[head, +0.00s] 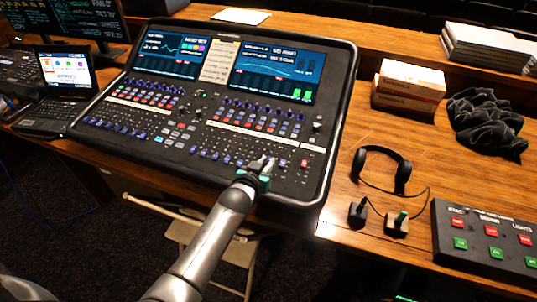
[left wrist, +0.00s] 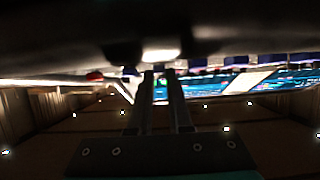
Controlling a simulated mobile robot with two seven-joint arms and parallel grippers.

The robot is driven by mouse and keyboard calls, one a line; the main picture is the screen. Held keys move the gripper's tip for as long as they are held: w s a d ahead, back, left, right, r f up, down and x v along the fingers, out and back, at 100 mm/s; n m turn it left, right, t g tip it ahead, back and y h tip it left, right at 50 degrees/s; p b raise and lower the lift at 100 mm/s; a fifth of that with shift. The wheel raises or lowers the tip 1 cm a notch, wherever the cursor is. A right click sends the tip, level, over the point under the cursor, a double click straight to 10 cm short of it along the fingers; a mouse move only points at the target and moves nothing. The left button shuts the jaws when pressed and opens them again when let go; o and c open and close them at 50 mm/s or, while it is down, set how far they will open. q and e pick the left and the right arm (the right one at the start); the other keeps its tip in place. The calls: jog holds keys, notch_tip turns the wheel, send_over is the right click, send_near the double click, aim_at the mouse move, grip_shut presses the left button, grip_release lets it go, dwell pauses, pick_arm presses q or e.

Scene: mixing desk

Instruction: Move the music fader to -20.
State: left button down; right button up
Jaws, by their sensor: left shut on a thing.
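The mixing desk (head: 341,110) lies tilted on the wooden table, with two lit screens at its top and rows of faders and knobs below. My left gripper (head: 262,165) is at the lower right fader row in the head view, its jaws shut on a fader cap. In the left wrist view the two fingers (left wrist: 160,74) are close together, and a pale cap (left wrist: 160,54) shows at their tips. The fader labels and scale are too small to read, so I cannot tell which channel it is. My right gripper is not in view.
A red fader or button (head: 304,164) sits right of my gripper. Headphones (head: 384,171), small dark items, a cue-light box (head: 485,255), stacked boxes (head: 408,85) and black cloth (head: 485,122) lie to the right. A laptop (head: 64,78) stands left. Bare table lies between desk and headphones.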

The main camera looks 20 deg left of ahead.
pick_arm(q)
jog(key=c, duration=0.8)
grip_release()
jog(key=shift+s, duration=0.1)
jog(key=p+v, duration=0.3)
jog(key=v, duration=1.2)
